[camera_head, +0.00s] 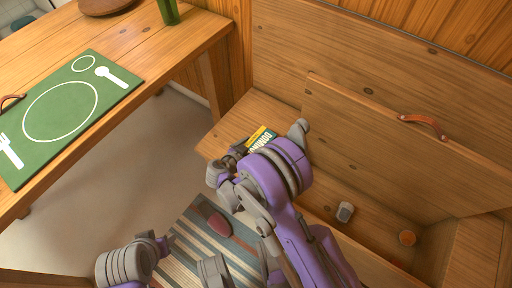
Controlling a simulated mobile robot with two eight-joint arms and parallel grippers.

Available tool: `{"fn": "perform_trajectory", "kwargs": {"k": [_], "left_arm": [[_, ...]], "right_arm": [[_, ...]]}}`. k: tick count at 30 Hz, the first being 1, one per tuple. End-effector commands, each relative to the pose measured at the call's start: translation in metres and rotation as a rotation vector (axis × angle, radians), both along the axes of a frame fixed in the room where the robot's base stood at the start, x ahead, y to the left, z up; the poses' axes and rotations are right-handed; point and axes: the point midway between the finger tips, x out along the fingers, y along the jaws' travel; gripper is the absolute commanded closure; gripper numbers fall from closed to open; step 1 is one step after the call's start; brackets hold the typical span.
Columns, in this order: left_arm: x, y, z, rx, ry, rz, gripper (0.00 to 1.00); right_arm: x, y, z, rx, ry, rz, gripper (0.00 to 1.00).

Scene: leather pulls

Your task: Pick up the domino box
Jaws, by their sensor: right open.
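The domino box (260,138), green and yellow with pale lettering, lies on the wooden bench at the corner near the raised lid. My right arm reaches over it and covers its lower part. My right gripper (240,152) is open, right at the left side of the box and partly hidden by my own wrist. I cannot tell whether its fingers touch the box.
The bench lid (390,135) stands raised, with a leather pull (424,125). The table at left holds a green placemat (98,122). A striped rug (188,240) covers the floor.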

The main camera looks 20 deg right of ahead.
Motion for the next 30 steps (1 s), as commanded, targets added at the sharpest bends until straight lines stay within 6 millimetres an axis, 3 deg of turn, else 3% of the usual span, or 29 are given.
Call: {"fn": "perform_trajectory", "kwargs": {"k": [4,18,26,30], "left_arm": [[0.000,0.000,0.001,0.000,0.000,0.000,0.50],[0.000,0.000,0.001,0.000,0.000,0.000,0.50],[0.000,0.000,0.002,0.000,0.000,0.000,0.50],[-0.002,0.000,0.009,0.000,-0.002,0.000,0.50]], "right_arm": [[0.000,0.000,0.001,0.000,0.000,0.001,0.00],[0.000,0.001,0.001,0.000,0.000,0.001,0.82],[0.000,0.001,0.005,0.000,0.000,0.001,0.82],[-0.001,0.001,0.026,-0.001,0.000,0.001,0.82]]}}
